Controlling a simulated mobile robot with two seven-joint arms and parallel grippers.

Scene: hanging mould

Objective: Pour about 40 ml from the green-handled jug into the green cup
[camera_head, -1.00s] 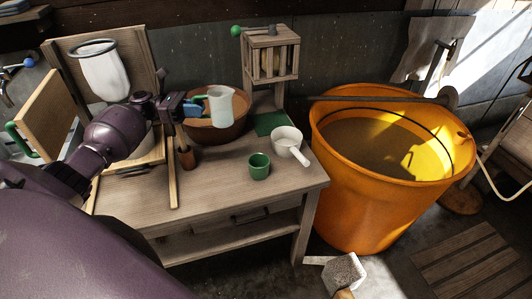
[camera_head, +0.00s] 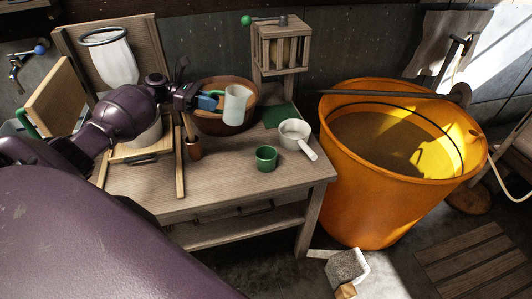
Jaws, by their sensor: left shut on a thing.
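The pale jug (camera_head: 236,106) is held in the air in front of the brown bowl, close to upright. My left gripper (camera_head: 211,101), with blue fingers, is shut on it at its left side, where a bit of the green handle (camera_head: 216,93) shows. The fingers hide most of the handle. The green cup (camera_head: 266,158) stands upright on the wooden bench, below and right of the jug and apart from it. Any liquid in the jug or cup cannot be made out. My right gripper is not in view.
A white dipper (camera_head: 295,133) stands just right of the cup, its handle pointing down right. The brown bowl (camera_head: 202,121) is behind the jug. A small brown pot (camera_head: 195,149) with sticks stands left. The bench front (camera_head: 225,185) is clear. An orange tub (camera_head: 365,205) stands right.

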